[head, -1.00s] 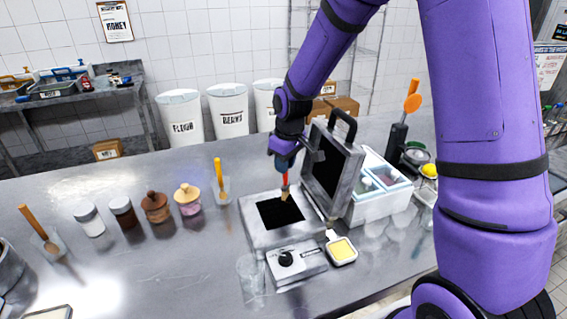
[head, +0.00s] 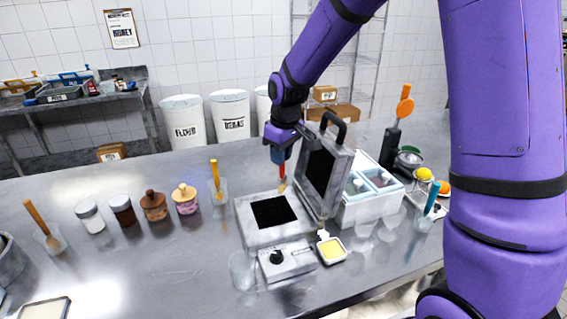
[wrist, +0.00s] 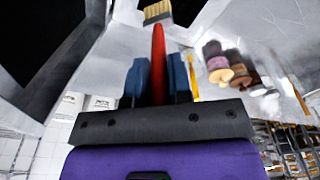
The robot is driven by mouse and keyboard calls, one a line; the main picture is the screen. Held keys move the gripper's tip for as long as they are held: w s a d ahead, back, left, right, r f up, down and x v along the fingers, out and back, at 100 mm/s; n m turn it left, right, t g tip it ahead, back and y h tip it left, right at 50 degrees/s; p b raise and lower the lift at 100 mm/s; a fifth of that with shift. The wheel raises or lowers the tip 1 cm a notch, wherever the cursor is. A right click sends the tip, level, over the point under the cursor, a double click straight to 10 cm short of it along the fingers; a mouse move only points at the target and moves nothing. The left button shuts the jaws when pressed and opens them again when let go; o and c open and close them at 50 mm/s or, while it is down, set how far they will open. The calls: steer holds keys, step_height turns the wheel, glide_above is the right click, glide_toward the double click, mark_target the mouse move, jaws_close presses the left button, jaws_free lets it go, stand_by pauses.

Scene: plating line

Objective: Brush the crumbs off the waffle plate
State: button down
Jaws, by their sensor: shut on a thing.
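My gripper (head: 279,155) is shut on a brush (head: 282,173) with a red handle and pale bristles, pointing down. In the wrist view the red handle (wrist: 158,50) sits between the two blue fingers, with the bristles (wrist: 157,11) beyond. The waffle iron (head: 250,235) stands open on the steel counter. Its dark lower plate (head: 273,212) faces up and its lid (head: 326,170) is raised on the right. The bristles are over the plate's back right edge; I cannot tell whether they touch. Crumbs are too small to make out.
A pale tub with compartments (head: 365,208) stands right of the lid. A small yellow-filled dish (head: 331,250) sits in front. Several jars (head: 154,206) and a clear holder with an orange-handled tool (head: 217,185) stand left. The counter's front left is mostly clear.

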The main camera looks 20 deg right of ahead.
step_height(320, 180, up, 3)
steer(key=shift+f, duration=0.1)
stand_by(0.6)
